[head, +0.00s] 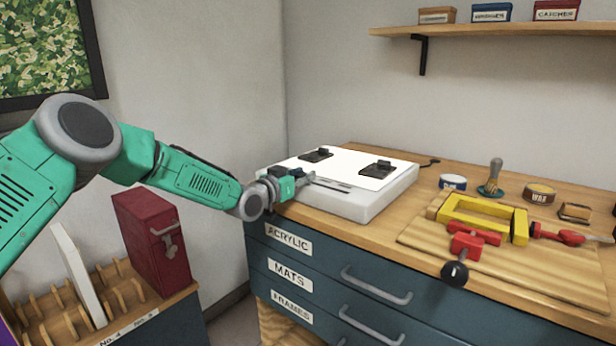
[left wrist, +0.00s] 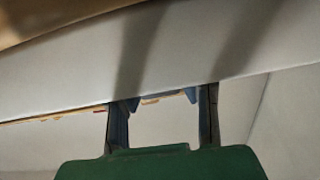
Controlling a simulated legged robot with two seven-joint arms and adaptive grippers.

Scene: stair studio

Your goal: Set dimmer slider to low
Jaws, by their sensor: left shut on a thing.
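The white light box (head: 358,208) lies on the wooden bench top, with a dark slider slot (head: 335,187) along its near side. My left gripper (head: 304,178) comes in from the left and is at the left end of this slot. It is shut on the dimmer slider, whose knob is mostly hidden by the fingers in the head view. In the left wrist view the two fingers (left wrist: 163,100) reach up against the pale side of the light box (left wrist: 60,85), and the knob cannot be made out clearly. My right gripper is not in view.
Two black clips (head: 378,169) sit on the light box's top. To its right are a yellow frame clamp (head: 483,217) with red parts, tins (head: 453,182) and a wooden-handled tool (head: 495,174). A red box file (head: 152,240) stands in a rack at lower left. Blue drawers (head: 330,262) are below the bench top.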

